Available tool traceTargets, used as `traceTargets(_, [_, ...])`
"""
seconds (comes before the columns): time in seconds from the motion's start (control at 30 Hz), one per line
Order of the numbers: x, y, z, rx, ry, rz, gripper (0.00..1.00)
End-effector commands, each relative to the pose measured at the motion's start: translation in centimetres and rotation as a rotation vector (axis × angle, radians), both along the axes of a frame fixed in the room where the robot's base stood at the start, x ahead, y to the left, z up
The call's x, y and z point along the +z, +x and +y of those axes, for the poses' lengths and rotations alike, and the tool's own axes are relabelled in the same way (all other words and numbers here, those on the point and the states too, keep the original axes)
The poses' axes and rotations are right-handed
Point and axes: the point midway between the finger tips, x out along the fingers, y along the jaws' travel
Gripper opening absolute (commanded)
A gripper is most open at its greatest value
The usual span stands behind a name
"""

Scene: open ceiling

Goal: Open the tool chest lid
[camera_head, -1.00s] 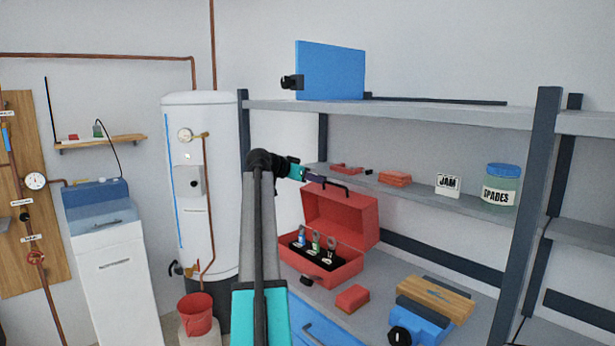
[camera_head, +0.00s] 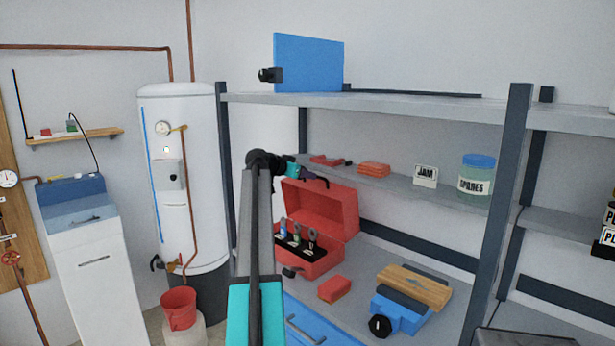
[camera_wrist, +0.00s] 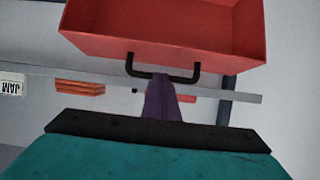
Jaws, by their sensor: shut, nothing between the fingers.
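The red tool chest (camera_head: 308,262) sits on the lower shelf with its lid (camera_head: 322,208) raised, leaning back. Several tools show in the dark tray inside. The red lid fills the top of the wrist view (camera_wrist: 165,45), with its black handle (camera_wrist: 163,76) at the lid's edge. My gripper (camera_head: 322,180) is by the lid's top edge in the head view. In the wrist view my purple fingers (camera_wrist: 165,95) are shut, with nothing between them, and their tips overlap the handle. I cannot tell whether they touch it.
An upper shelf above the chest holds orange blocks (camera_head: 373,169), a JAM box (camera_head: 425,175) and a jar (camera_head: 476,178). A red block (camera_head: 334,289) and a blue vise-like tool (camera_head: 400,313) lie right of the chest. A white tank (camera_head: 183,190) stands left.

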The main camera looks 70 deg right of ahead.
Motion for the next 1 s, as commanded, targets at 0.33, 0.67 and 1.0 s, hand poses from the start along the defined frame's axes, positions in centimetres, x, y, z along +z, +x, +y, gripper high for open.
traceTargets(0.33, [-0.3, -0.8, -1.6, -0.002, -0.002, -0.001, 0.0])
traceTargets(0.67, [0.0, -1.4, -2.1, -0.004, -0.006, 0.004, 0.0])
traceTargets(1.0, [0.5, -1.1, -1.3, -0.003, -0.007, 0.005, 0.0])
